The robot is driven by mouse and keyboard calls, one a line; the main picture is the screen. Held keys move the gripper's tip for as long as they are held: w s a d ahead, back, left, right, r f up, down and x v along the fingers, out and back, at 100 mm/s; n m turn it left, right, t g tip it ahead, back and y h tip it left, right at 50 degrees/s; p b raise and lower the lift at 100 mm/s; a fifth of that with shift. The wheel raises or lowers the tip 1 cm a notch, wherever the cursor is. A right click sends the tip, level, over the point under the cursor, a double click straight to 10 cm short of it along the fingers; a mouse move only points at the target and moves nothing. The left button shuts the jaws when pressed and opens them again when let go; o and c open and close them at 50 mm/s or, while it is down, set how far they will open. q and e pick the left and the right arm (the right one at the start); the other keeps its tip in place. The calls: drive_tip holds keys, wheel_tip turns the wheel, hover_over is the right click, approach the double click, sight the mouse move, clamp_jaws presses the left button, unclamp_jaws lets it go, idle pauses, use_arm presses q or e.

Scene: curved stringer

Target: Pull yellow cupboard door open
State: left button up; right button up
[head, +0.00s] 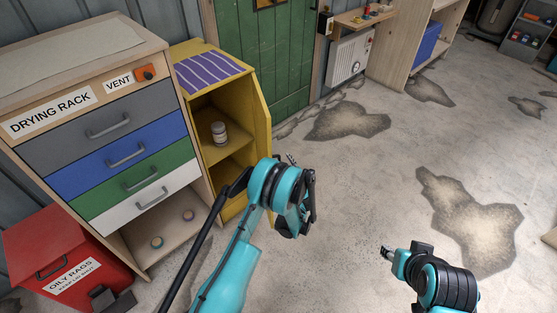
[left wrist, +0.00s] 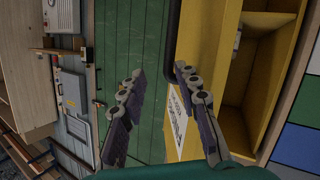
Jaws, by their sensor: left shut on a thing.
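The yellow cupboard (head: 236,153) stands beside the drawer unit, its front open and its shelves showing. Its yellow door (head: 263,118) is swung out on the right side; the door also shows in the left wrist view (left wrist: 205,35) with a white label and a dark strip along its edge. My left gripper (left wrist: 160,70) is at that edge, one finger in front of the yellow face. It is shut on the door's dark handle, though the grip is hard to make out. My right gripper (head: 387,252) is low over the floor, away from the cupboard; its fingers are unclear.
A drying rack with coloured drawers (head: 122,152) stands left of the cupboard, with a red oily rags bin (head: 60,250) in front. A can (head: 219,133) stands on a cupboard shelf. A green door (head: 285,55) is behind. The floor to the right is free.

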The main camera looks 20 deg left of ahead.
use_arm(q)
drive_tip(key=d, duration=0.1)
drive_tip(key=s+d, duration=0.1)
drive_tip(key=d, duration=0.1)
drive_tip(key=d+r, duration=0.1)
drive_tip(key=shift+s+d, duration=0.25)
drive_tip(key=shift+s, duration=0.05)
use_arm(e)
drive_tip(key=shift+s+d, duration=0.15)
drive_tip(key=shift+s, duration=0.25)
